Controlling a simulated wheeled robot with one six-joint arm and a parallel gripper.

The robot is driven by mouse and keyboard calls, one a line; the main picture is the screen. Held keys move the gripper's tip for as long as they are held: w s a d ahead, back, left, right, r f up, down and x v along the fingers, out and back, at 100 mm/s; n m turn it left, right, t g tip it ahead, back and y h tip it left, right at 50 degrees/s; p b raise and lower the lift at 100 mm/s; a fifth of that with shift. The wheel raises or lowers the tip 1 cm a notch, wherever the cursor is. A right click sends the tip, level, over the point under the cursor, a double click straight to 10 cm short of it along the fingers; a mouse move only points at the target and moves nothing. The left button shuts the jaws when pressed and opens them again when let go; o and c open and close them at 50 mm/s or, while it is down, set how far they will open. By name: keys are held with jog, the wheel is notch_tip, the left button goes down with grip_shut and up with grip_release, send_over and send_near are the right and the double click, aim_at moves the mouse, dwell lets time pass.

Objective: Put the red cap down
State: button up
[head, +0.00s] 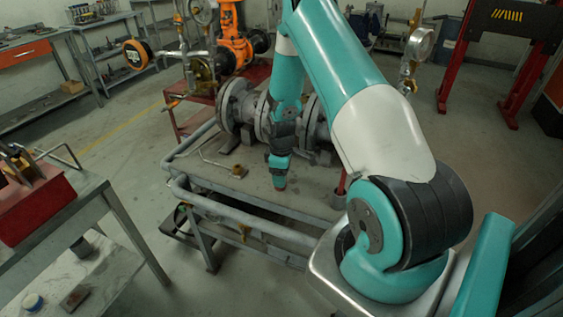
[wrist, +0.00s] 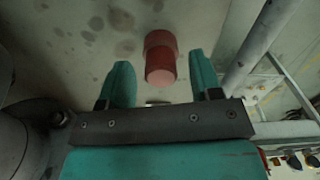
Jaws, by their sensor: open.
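The red cap (wrist: 160,56) shows in the wrist view on a stained grey surface, just past the fingertips and between their lines. It has a wider far part and a narrower near part with a paler pink end face. My gripper (wrist: 161,82) is open, with one teal finger on each side and a clear gap to the cap. In the head view my gripper (head: 279,185) points down over the grey bench top (head: 215,172). The cap cannot be made out there.
A large grey flanged valve body (head: 262,115) stands on the bench right behind my gripper. A grey pipe (head: 240,228) runs along the bench's front edge. A bent rod (head: 222,165) lies left of my gripper. A side table with a red toolbox (head: 32,200) stands at left.

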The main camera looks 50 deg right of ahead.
notch_tip(320, 180, up, 12)
jog(key=b, duration=0.2)
jog(key=a+r+y, duration=0.1)
jog(key=a+r, duration=0.7)
jog(key=a, duration=0.5)
jog(key=s+a+r+y, duration=0.1)
jog(key=s+a+r, duration=0.2)
jog(key=s+a, duration=0.3)
jog(key=s+a+r+y, duration=0.1)
jog(key=s+a+r, duration=0.3)
jog(key=s+a, duration=0.3)
jog(key=s+a+r+n+y, duration=0.1)
jog(key=s+a+r, duration=0.2)
jog(key=s+a, duration=0.4)
jog(key=shift+s+a+r, duration=0.15)
jog(key=shift+a+r, duration=0.1)
jog(key=shift+a, duration=0.2)
